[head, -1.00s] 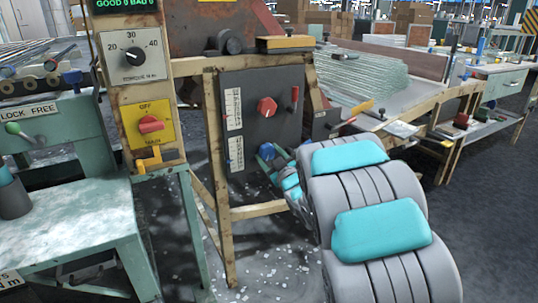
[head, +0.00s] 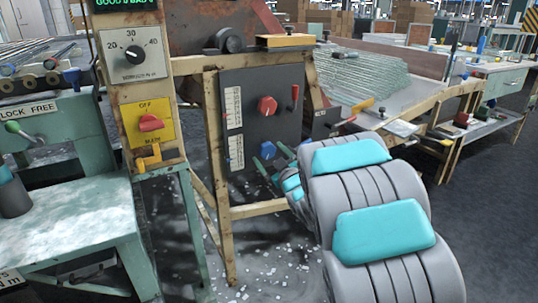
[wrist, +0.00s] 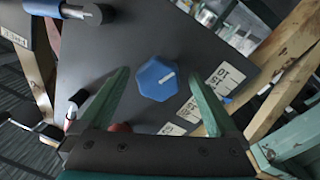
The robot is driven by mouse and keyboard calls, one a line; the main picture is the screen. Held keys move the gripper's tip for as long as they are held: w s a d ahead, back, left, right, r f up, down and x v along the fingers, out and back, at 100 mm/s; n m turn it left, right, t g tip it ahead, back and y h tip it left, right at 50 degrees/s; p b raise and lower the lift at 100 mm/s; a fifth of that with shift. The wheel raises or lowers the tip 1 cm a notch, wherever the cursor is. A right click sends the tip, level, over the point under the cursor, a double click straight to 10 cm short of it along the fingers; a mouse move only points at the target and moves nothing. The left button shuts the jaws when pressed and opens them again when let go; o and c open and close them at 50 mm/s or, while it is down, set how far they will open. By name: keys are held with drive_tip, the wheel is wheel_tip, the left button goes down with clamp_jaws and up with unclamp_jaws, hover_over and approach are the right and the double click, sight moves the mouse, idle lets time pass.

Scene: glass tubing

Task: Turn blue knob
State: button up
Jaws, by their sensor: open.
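My gripper (wrist: 158,73) is open, with one green finger on each side of the knob in the wrist view. The fingers look apart from the knob; I cannot tell how deep they reach. In the head view my gripper is mostly hidden behind my arm.
The panel also holds a red knob (head: 267,105), a red-handled lever (head: 294,97) and a blue-handled lever (wrist: 60,9). A wooden frame (head: 226,185) surrounds the panel. A yellow switch plate (head: 149,124) stands left, and glass tubes (head: 365,75) lie right.

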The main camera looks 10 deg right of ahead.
sight(269, 154)
drive_tip(key=v, duration=0.5)
drive_tip(key=shift+f+b, duration=0.2)
drive_tip(key=shift+b, duration=0.15)
drive_tip(key=shift+b+v, duration=0.5)
drive_tip(key=shift+v, duration=0.5)
drive_tip(key=shift+r, duration=0.15)
